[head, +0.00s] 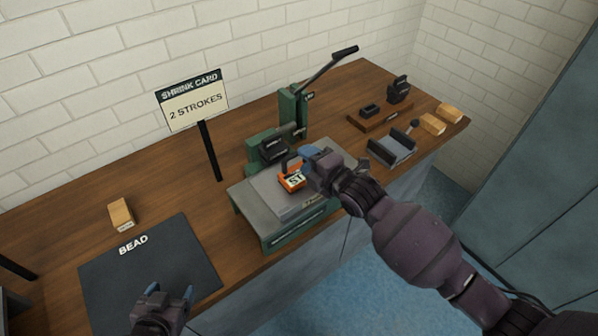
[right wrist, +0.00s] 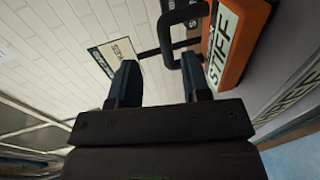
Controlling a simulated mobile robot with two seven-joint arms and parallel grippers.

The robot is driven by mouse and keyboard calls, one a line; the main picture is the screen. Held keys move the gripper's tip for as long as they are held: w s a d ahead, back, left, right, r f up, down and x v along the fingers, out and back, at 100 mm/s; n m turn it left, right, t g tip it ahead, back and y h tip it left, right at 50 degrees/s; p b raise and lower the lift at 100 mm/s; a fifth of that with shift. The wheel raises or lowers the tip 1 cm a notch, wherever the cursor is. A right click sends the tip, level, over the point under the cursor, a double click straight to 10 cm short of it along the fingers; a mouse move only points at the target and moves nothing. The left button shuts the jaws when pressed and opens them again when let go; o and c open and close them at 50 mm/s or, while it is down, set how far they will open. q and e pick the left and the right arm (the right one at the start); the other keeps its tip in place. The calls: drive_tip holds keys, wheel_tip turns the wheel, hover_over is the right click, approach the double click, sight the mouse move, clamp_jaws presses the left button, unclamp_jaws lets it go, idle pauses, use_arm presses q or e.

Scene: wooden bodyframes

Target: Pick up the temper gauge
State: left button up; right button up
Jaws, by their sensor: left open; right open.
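An orange block with a white label and a dark loop handle, which looks like the temper gauge (head: 291,181), sits on the grey top of the green machine. In the right wrist view the orange block (right wrist: 236,42) reads "STIFF", and its handle (right wrist: 170,45) stands out just beyond my fingertips. My right gripper (head: 300,160) is open and empty, close beside the handle; its two blue fingers (right wrist: 160,75) are apart. The handle is not clearly between them. My left gripper (head: 172,293) is open and empty over the black BEAD mat (head: 150,262).
A green lever press (head: 291,110) stands behind the block. A sign (head: 193,100) reading "SHRINK CARD 2 STROKES" stands to its left. A wooden block (head: 120,213) lies near the mat. A grey holder (head: 391,150), wooden blocks (head: 432,124) and a dark tray (head: 380,117) are at right.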

sight(295, 155)
drive_tip(key=shift+f+x, duration=0.2)
drive_tip(key=shift+x, duration=1.1)
drive_tip(key=shift+f+x, duration=0.15)
drive_tip(key=shift+x, duration=1.1)
drive_tip(key=shift+s, duration=0.1)
drive_tip(key=shift+c, duration=0.2)
clamp_jaws()
